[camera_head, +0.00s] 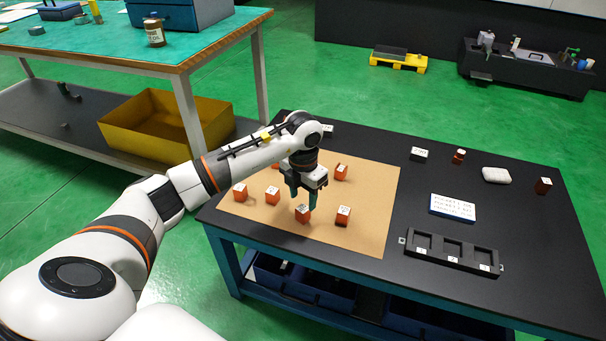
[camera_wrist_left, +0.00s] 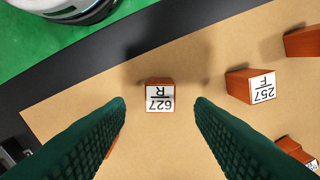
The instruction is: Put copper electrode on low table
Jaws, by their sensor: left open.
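Several copper-orange electrode blocks with white labelled tops stand on the tan mat (camera_head: 365,215) of the low black-topped table (camera_head: 390,276). My left gripper (camera_head: 303,200) points down over the mat, open and empty. One block (camera_head: 303,214) is just below its fingertips. In the left wrist view a block labelled 627 R (camera_wrist_left: 160,96) shows in the gap between the open fingers (camera_wrist_left: 160,108), apart from both. A block labelled 257 F (camera_wrist_left: 250,87) is to its right. One finger partly hides another block at the left. My right gripper is out of view.
A teal-topped bench (camera_head: 110,45) with a yellow bin (camera_head: 155,122) stands at the back left.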

